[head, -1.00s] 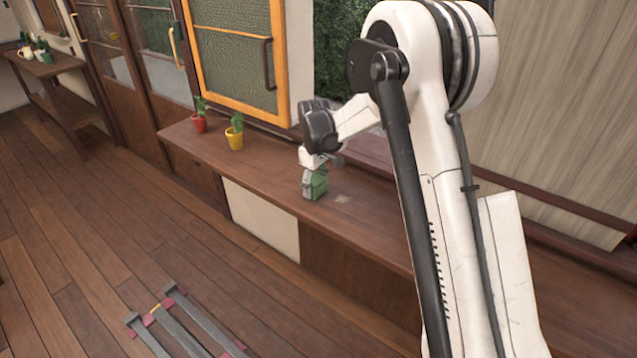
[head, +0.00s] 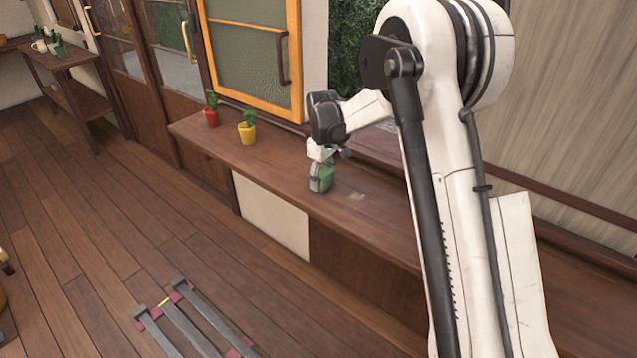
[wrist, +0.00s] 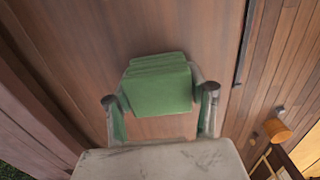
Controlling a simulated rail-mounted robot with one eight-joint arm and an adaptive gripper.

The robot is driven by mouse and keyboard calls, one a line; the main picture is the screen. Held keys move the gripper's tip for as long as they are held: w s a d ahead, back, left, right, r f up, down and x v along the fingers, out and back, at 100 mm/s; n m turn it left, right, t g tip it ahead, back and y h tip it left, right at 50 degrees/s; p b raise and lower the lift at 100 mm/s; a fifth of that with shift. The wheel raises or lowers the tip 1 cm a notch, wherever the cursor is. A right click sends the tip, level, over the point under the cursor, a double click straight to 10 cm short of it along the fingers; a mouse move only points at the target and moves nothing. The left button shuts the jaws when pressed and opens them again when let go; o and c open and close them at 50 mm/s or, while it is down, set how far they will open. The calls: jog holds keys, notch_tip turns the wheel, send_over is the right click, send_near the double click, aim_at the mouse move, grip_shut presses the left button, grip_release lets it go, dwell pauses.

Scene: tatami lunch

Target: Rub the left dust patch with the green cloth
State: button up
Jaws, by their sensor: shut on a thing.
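My gripper (head: 320,177) is low over the long brown wooden counter, fingers pointing down. It is shut on the green cloth (head: 326,179), a thick folded block. In the wrist view the cloth (wrist: 158,90) sits between my two fingers (wrist: 160,112). The cloth is at or very near the counter top; I cannot tell if it presses on it. One pale dust patch (head: 356,196) lies on the counter just right of the cloth, apart from it. No other patch shows; one under the cloth would be hidden.
A yellow pot (head: 247,134) and a red pot (head: 211,117) with plants stand on the counter (head: 285,160) to the left. An orange-framed window (head: 250,60) is behind. Grey rails (head: 195,320) lie on the floor. The counter between pots and cloth is clear.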

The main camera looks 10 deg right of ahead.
jog(key=shift+w+d, duration=1.15)
jog(key=shift+d, duration=0.2)
jog(key=shift+w+d, duration=1.15)
jog(key=shift+d, duration=0.15)
jog(key=shift+w+d+r, duration=0.1)
notch_tip(320, 180, up, 8)
jog(key=p, duration=0.2)
jog(key=shift+p, duration=0.35)
